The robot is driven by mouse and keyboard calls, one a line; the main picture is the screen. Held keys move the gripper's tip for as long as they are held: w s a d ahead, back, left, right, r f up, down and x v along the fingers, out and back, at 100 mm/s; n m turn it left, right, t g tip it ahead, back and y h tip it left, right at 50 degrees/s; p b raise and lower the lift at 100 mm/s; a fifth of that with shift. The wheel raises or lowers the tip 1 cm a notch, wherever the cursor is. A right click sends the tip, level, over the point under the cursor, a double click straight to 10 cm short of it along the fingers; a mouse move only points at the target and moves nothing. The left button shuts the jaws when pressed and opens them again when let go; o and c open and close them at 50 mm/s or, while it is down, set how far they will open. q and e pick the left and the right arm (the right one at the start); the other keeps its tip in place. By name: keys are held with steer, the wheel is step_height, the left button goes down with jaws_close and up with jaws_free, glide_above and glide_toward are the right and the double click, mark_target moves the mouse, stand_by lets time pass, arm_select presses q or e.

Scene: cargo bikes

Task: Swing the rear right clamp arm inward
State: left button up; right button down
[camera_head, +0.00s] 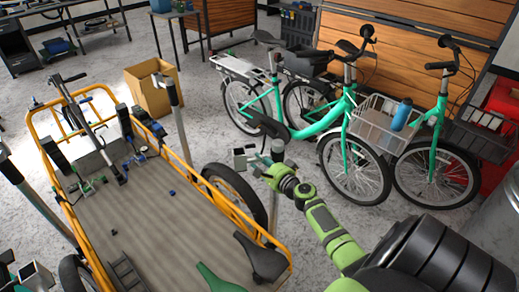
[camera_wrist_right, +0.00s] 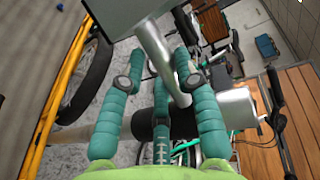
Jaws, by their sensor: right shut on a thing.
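The clamp arm being gripped is at the near right side of the orange-framed cargo bed. Its square grey pad (camera_head: 240,158) points left toward the bed, beside an upright grey post (camera_head: 275,205). My right gripper (camera_head: 265,165) reaches in from the lower right and is shut on this arm, by the post top. In the right wrist view, my gripper's green fingers (camera_wrist_right: 160,72) lie on either side of the slanted grey bar (camera_wrist_right: 157,50). The pad (camera_wrist_right: 130,15) is at its upper end. The exact finger contact is partly hidden. My left gripper is not in view.
The wooden cargo bed (camera_head: 150,220) holds small parts and saddles. Another clamp post (camera_head: 175,110) stands farther along its right side. A cardboard box (camera_head: 150,92) is beyond. Green bicycles (camera_head: 310,130) stand close behind my right gripper.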

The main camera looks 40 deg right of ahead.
steer(key=shift+s+d+f+n+g+y+b, duration=0.1)
steer(key=shift+s+n+g+y+b, duration=0.4)
steer(key=shift+n+y+b, duration=1.3)
steer(key=shift+s+a+r+n+g+y+b, duration=0.1)
steer(key=shift+s+n+y+b, duration=0.6)
steer(key=shift+y+b, duration=1.25)
steer(key=shift+s+d+f+n+g+y+b, duration=0.1)
steer(key=shift+s+n+g+y+b, duration=0.2)
steer(key=shift+s+n+y+b, duration=1.5)
steer(key=shift+w+m+h+b, duration=0.75)
steer(key=shift+w+b, duration=0.1)
steer(key=shift+w, duration=0.2)
steer(key=c, duration=0.9)
jaws_free()
steer(key=shift+d, duration=0.1)
steer(key=v, duration=1.2)
